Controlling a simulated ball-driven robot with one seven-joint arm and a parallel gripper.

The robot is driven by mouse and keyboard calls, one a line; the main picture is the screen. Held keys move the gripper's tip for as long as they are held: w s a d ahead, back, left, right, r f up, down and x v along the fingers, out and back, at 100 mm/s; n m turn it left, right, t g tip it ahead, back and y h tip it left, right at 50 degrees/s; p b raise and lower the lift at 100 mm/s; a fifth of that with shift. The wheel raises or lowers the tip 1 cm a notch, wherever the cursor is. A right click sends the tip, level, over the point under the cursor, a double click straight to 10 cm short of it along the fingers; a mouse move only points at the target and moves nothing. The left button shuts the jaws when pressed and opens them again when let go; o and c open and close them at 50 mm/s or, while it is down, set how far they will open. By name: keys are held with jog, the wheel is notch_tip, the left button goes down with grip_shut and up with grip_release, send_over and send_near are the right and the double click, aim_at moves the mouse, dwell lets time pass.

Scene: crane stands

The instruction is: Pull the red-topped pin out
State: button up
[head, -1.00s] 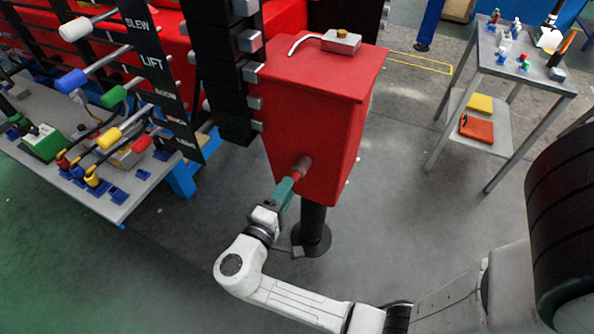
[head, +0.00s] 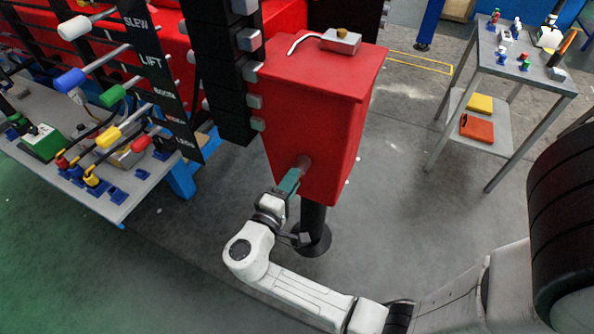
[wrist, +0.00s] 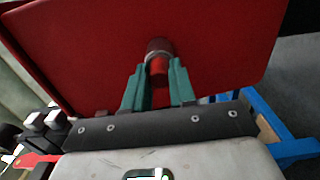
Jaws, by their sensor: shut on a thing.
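The red-topped pin (wrist: 158,68) sticks out of the front face of the red box (wrist: 90,45). A dark round collar (wrist: 159,46) surrounds it at the face. In the wrist view my gripper (wrist: 159,70) has its two teal fingers on either side of the red top, shut on it. In the head view my gripper (head: 291,180) reaches the lower front of the box (head: 315,115) from below, close to the collar (head: 303,163). The red top is mostly hidden there by the fingers. The pin's inner end is hidden inside the box.
The box stands on a black post (head: 312,226). A lever panel (head: 160,75) with coloured handles is on the left, above a grey bench (head: 125,200). A grey side table (head: 520,68) holds small parts on the right. The floor between is clear.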

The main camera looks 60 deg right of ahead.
grip_shut()
jog(key=shift+a, duration=0.15)
jog(key=a, duration=0.7)
jog(key=shift+s, duration=0.15)
dwell(0.7)
